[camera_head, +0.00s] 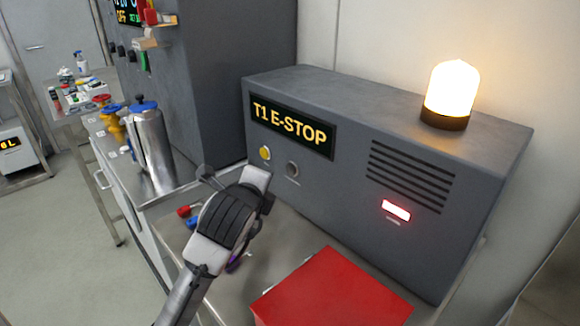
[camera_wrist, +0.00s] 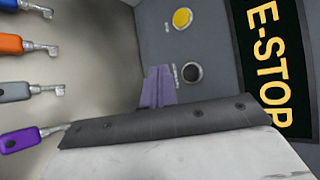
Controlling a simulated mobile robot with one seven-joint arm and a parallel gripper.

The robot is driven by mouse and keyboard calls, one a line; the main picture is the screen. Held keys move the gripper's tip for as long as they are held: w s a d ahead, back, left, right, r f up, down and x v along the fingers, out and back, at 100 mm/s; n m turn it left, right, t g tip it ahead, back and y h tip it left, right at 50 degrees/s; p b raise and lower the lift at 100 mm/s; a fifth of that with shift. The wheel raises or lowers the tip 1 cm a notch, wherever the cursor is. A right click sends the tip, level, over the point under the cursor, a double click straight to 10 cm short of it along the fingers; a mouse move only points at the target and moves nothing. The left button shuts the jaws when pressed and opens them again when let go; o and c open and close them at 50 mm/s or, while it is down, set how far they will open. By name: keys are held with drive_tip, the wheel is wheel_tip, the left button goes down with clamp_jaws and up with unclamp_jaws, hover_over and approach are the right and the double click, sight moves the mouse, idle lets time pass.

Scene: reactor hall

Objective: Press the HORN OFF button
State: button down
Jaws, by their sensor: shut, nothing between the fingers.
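A grey panel box (camera_head: 345,195) with a "T1 E-STOP" sign (camera_head: 292,126) stands on the bench. A yellow round button (camera_head: 265,152) and a dark round socket or keyhole (camera_head: 292,169) sit on its front, below the sign. No HORN OFF label is readable. In the wrist view the yellow button (camera_wrist: 182,18) is at the top and the dark round fitting (camera_wrist: 191,72) is beside my fingertips. My gripper (camera_wrist: 158,88) is shut and empty, its purple fingers together close to the panel. Contact with the panel cannot be told. In the head view my gripper (camera_head: 258,180) is just below the yellow button.
A lit beacon (camera_head: 455,92) stands on the box and a red light (camera_head: 396,210) glows on its front. A red box (camera_head: 330,290) is at the bench front. Several coloured keys (camera_wrist: 22,90) lie left of my gripper. A metal canister (camera_head: 152,148) stands further left.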

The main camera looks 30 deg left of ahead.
sight(291, 170)
drive_tip(key=shift+w+d, duration=0.3)
drive_tip(key=shift+w, duration=0.55)
drive_tip(key=shift+w+d, duration=0.3)
drive_tip(key=shift+w, duration=0.6)
drive_tip(key=shift+w+d, duration=0.3)
drive_tip(key=shift+w, duration=0.55)
drive_tip(key=shift+w, duration=0.1)
drive_tip(key=shift+w+d, duration=0.15)
drive_tip(key=shift+w, duration=0.2)
drive_tip(key=shift+w+d, duration=0.15)
drive_tip(key=shift+w, duration=0.15)
idle(0.5)
idle(0.3)
drive_tip(key=shift+s+a+b, duration=0.25)
drive_tip(key=shift+s+b, duration=0.2)
drive_tip(key=shift+s, duration=0.25)
